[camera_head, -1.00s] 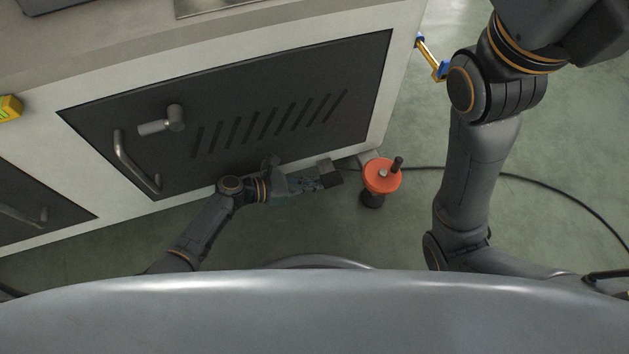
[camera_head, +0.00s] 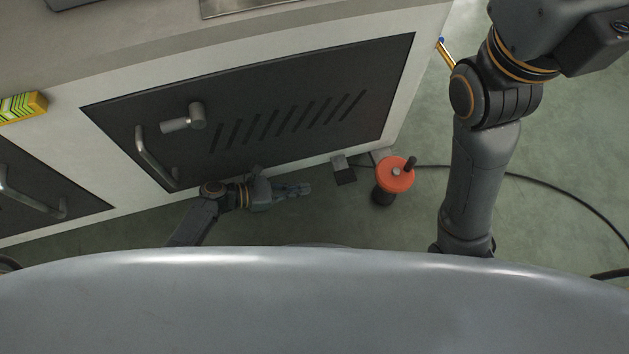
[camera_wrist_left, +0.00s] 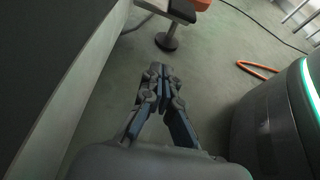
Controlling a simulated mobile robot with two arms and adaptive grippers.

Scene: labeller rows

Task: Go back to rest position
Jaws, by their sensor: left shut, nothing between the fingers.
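My left gripper (camera_head: 303,188) is low in front of the cabinet's lower edge in the head view. Its fingers are shut and empty, and it points right. In the left wrist view its fingertips (camera_wrist_left: 158,74) are together above bare floor. My right arm (camera_head: 480,150) is at the right of the head view, bent, with its gripper outside the picture.
A grey cabinet (camera_head: 428,70) has a dark door (camera_head: 300,95) with a bar handle (camera_head: 155,160). A dark block (camera_head: 344,172) and a red-orange crank wheel (camera_head: 393,178) stand right of the left gripper. A black cable (camera_head: 540,180) crosses the green floor. An orange loop (camera_wrist_left: 257,68) lies on the floor.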

